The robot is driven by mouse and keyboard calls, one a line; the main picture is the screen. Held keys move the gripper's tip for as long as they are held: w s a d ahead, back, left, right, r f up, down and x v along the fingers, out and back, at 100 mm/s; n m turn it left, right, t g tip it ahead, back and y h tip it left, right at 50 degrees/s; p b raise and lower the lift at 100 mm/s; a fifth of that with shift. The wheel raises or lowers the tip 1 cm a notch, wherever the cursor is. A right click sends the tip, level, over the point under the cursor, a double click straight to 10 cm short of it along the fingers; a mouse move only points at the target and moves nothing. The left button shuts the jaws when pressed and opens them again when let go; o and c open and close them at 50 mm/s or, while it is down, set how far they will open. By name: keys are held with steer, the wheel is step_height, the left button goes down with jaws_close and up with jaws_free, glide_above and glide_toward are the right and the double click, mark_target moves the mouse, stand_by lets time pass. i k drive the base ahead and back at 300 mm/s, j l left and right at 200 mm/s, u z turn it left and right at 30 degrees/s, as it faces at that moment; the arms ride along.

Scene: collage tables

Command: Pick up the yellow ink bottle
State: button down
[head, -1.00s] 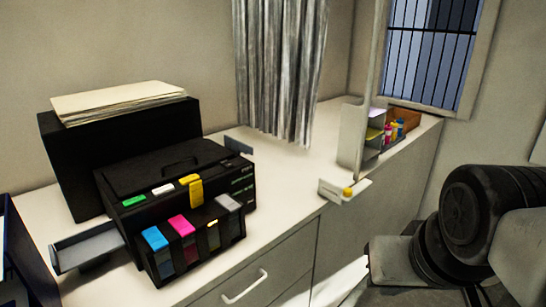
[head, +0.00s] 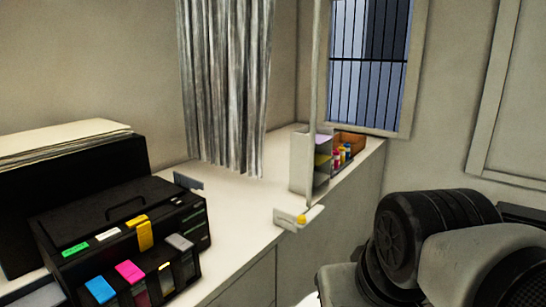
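Several small ink bottles stand close together at the far end of the white counter. One looks yellow (head: 342,155), between a magenta one (head: 336,159) and a blue one (head: 348,151). They are small in the view and partly overlap, so their edges are hard to tell. A pale upright organiser (head: 301,160) stands to their left. A black printer (head: 115,222) stands nearer on the left, with a yellow piece (head: 144,234) upright on its top edge. My gripper is not in view; only dark and grey links of my arm show at the lower right.
A white device with a yellow knob (head: 301,218) and a tall upright bar sits at the counter's front edge. A brown box (head: 350,142) stands behind the bottles. A grey curtain (head: 226,90) hangs over the counter's back. The middle counter (head: 238,205) is mostly clear.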

mark_target(342, 149)
steer(key=i+l+z, duration=0.1)
steer(key=i+l, duration=0.3)
steer(key=i+l+z, duration=0.1)
steer(key=i+l, duration=0.3)
steer(key=i+l+z, duration=0.1)
steer(key=i+l, duration=0.25)
steer(key=i, duration=0.15)
steer(key=i+l+z, duration=0.1)
steer(key=i+l, duration=0.25)
steer(key=i+l+z, duration=0.1)
steer(key=i+l, duration=0.15)
steer(key=i, duration=0.35)
steer(key=i+l+z, duration=0.1)
steer(key=i+l, duration=0.15)
steer(key=i, duration=0.2)
